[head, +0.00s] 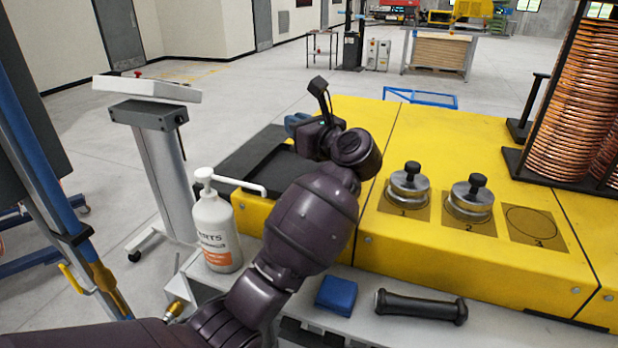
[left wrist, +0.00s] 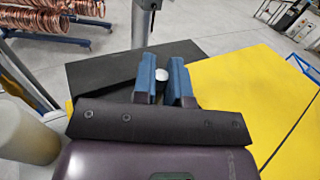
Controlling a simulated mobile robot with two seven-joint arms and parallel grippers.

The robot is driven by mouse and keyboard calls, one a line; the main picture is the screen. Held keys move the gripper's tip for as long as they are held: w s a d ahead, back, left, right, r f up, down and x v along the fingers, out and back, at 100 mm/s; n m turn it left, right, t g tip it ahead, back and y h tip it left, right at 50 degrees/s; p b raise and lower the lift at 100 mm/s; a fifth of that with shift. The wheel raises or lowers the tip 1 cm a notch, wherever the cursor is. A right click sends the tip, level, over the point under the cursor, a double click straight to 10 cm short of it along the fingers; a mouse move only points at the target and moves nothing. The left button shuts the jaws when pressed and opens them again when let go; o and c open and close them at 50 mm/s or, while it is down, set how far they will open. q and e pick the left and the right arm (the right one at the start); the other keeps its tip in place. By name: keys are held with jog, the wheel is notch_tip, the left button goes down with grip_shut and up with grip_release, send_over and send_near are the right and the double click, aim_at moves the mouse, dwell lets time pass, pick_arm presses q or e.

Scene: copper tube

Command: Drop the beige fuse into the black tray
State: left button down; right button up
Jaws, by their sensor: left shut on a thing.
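My left gripper (head: 296,122) reaches over the right part of the black tray (head: 240,165), at the left end of the yellow bench. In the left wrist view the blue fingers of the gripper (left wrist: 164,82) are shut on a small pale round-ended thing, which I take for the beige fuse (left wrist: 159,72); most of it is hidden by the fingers. In that view the black tray (left wrist: 95,72) lies behind and below the fingers. In the head view the fuse is hidden by the hand. My right gripper is not in view.
A white pump bottle (head: 215,225) stands left of my left arm, close to it. Two metal weights (head: 409,187) (head: 470,200) sit on the yellow bench (head: 440,145). A blue block (head: 336,295) and a black handle (head: 420,306) lie on the front ledge. Copper coils (head: 580,100) stand right.

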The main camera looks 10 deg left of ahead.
pick_arm(q)
jog(key=shift+f, duration=0.6)
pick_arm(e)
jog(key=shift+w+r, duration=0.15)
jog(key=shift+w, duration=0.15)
pick_arm(q)
jog(key=c, duration=1.1)
grip_release()
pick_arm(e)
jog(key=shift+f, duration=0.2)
pick_arm(q)
jog(key=shift+d, duration=0.1)
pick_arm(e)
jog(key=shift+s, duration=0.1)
